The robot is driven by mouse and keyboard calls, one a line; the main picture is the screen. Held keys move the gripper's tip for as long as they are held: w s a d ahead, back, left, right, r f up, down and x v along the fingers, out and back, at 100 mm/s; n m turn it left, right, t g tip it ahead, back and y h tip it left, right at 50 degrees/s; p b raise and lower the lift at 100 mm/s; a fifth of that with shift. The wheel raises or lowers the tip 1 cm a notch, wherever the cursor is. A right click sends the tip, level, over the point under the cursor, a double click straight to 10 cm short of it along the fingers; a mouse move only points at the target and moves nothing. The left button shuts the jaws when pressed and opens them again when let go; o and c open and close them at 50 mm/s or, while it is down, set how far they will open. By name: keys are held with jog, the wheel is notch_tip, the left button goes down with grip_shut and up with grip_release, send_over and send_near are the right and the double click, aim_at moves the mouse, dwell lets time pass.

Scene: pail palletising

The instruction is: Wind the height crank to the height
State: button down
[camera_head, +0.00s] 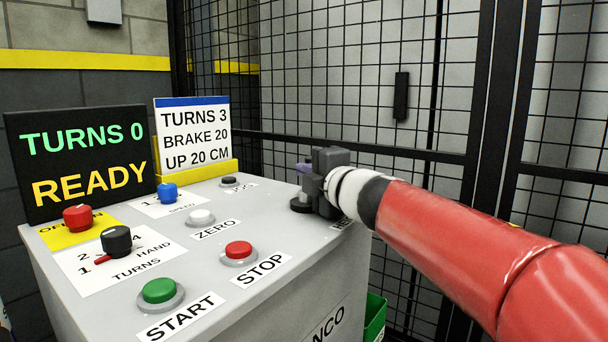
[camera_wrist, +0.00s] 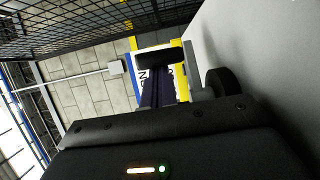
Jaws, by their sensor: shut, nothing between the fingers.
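My gripper (camera_head: 304,172) is at the far right corner of the grey console, seen from behind my red arm. Its fingers are shut with nothing between them. A black round part (camera_head: 301,204) shows just below it on the console top; I cannot tell whether it belongs to the height crank. In the wrist view my dark fingers (camera_wrist: 162,88) point at a black rounded piece, and a black disc (camera_wrist: 217,81) stands by a grey face to their right. No crank handle can be made out clearly. The display (camera_head: 78,160) reads TURNS 0, READY.
A sign (camera_head: 194,134) reads TURNS 3, BRAKE 20, UP 20 CM. The console top (camera_head: 205,265) carries green START (camera_head: 159,291) and red STOP (camera_head: 238,250) buttons, a white ZERO button (camera_head: 201,217) and several knobs. A mesh fence (camera_head: 400,150) stands close behind my gripper.

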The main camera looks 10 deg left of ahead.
jog(key=shift+w+d+m+t+h, duration=0.15)
jog(key=shift+d+m+t+h, duration=0.25)
jog(key=shift+m+h, duration=0.1)
jog(key=shift+d, duration=0.15)
dwell(0.8)
